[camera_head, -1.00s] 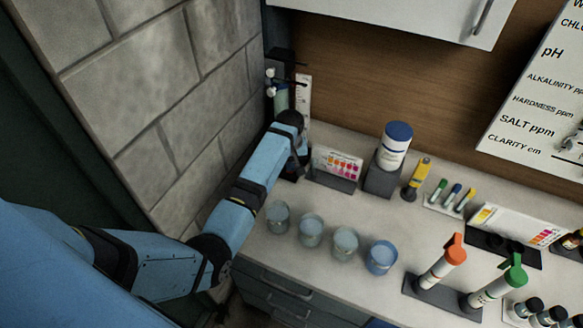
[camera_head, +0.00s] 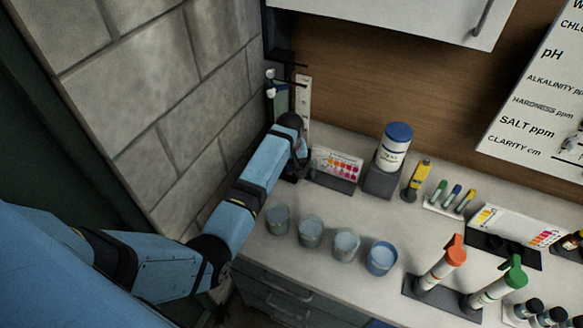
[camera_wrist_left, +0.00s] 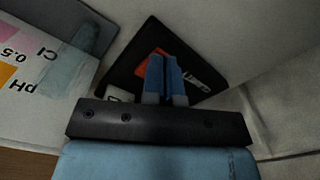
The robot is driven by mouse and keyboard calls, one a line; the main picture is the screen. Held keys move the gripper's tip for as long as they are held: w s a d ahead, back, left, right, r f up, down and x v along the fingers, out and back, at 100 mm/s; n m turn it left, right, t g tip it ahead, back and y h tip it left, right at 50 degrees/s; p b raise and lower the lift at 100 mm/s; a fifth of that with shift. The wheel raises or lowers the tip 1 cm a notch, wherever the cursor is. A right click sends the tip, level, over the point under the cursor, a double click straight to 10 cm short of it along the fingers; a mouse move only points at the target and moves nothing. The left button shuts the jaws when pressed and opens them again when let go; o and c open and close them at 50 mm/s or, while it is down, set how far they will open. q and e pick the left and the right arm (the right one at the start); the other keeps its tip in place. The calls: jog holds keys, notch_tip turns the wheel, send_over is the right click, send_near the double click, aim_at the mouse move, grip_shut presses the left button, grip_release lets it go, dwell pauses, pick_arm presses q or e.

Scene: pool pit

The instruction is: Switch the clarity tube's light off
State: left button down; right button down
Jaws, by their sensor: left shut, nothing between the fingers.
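The clarity tube (camera_head: 281,101) stands upright in the back left corner in the head view, with a dark stand and a pale scale strip (camera_head: 303,98) beside it. Its lower part is hidden behind my left arm. I cannot tell clearly whether it is lit. My left gripper (camera_wrist_left: 165,62) is shut and empty. In the wrist view its blue fingertips are over a black base plate (camera_wrist_left: 130,72), in front of an orange-red patch (camera_wrist_left: 157,54), which they partly hide. A small pale label (camera_wrist_left: 197,77) lies beside it. I cannot tell whether the fingertips touch. My right gripper is out of view.
A colour chart (camera_head: 336,165) stands close right of my left gripper. Several cups (camera_head: 311,232) line the counter's front. A blue-capped jar (camera_head: 393,148) stands farther right. The stone wall (camera_head: 150,85) is close on the left, and a white cabinet (camera_head: 400,15) hangs above.

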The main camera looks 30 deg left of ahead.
pick_arm(q)
jog(key=shift+r+p, duration=0.4)
jog(key=shift+r, duration=2.8)
